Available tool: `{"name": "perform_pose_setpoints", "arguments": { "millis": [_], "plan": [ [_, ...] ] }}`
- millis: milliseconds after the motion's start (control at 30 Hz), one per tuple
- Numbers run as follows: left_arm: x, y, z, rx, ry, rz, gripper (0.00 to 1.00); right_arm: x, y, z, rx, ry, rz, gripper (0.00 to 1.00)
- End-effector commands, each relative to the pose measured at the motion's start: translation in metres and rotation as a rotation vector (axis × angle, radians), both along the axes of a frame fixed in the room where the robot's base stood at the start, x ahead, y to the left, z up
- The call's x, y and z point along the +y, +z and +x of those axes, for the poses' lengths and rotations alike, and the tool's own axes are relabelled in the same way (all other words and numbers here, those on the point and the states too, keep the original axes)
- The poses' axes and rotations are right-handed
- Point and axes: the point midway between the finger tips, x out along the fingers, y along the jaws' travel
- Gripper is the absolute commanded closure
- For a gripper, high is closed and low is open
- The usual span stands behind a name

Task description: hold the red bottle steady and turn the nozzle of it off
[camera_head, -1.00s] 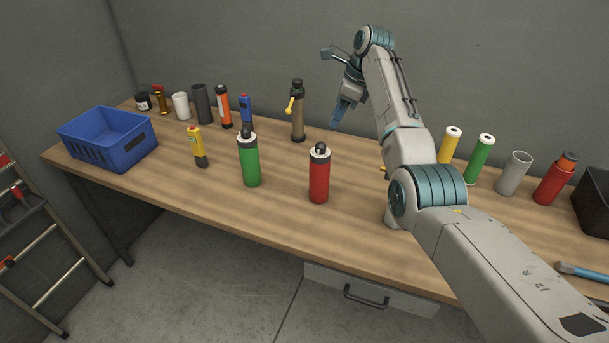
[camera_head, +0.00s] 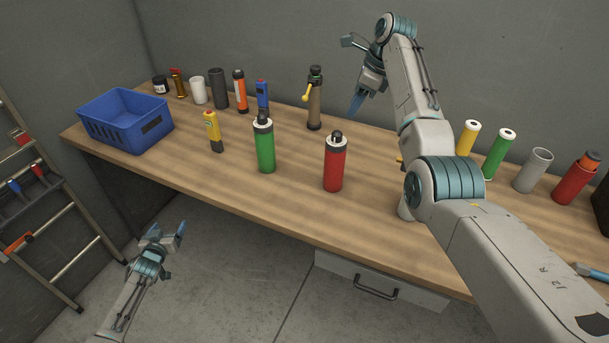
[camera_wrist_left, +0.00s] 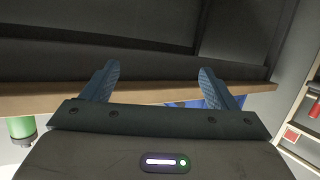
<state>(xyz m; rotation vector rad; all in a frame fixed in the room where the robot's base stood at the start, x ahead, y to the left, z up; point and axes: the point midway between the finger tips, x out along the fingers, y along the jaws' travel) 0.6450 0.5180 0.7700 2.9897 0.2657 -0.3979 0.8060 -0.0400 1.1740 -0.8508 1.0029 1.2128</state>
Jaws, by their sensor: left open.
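The red bottle (camera_head: 335,165) stands upright on the workbench, with a black-and-white top and a small dark nozzle. My left gripper (camera_head: 165,230) is low at the left, in front of the bench and well away from the bottle. In the left wrist view its two fingers (camera_wrist_left: 160,85) are spread with nothing between them. My right gripper (camera_head: 356,105) hangs above the back of the bench, behind and slightly right of the red bottle, not touching it. Its blue fingers overlap, so its opening is unclear.
A brown bottle (camera_head: 314,100) stands behind. A blue crate (camera_head: 126,124) is at the bench's left end. A ladder (camera_head: 40,200) leans left. Another red container (camera_head: 574,181) stands far right.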

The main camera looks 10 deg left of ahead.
Motion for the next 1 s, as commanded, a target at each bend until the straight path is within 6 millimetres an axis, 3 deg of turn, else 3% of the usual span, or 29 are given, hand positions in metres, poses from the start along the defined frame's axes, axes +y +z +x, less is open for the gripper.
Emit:
{"name": "perform_pose_setpoints", "arguments": {
  "millis": [33, 200, 267, 367, 500, 700, 1000],
  "plan": [
    [0.003, 0.029, 0.018, -0.056, -0.015, 0.01, 0.19, 0.0, 0.0, 0.0, 0.0, 0.0, 0.0, 0.64],
    [-0.006, 0.12, 0.064, -0.222, -0.098, 0.099, 0.19, 0.0, 0.0, 0.0, 0.0, 0.0, 0.0, 0.64],
    [-0.019, 0.15, 0.077, -0.277, -0.142, 0.172, 0.19, 0.0, 0.0, 0.0, 0.0, 0.0, 0.0, 0.64],
    [-0.061, 0.189, 0.095, -0.352, -0.241, 0.402, 0.19, 0.0, 0.0, 0.0, 0.0, 0.0, 0.0, 0.64],
    [-0.132, 0.2, 0.102, -0.391, -0.358, 0.813, 0.19, 0.0, 0.0, 0.0, 0.0, 0.0, 0.0, 0.64],
    [-0.228, 0.199, 0.101, -0.434, -0.471, 1.4, 0.19, 0.0, 0.0, 0.0, 0.0, 0.0, 0.0, 0.64],
    [-0.357, 0.204, 0.091, -0.521, -0.515, 2.284, 0.19, 0.0, 0.0, 0.0, 0.0, 0.0, 0.0, 0.64]
  ]
}}
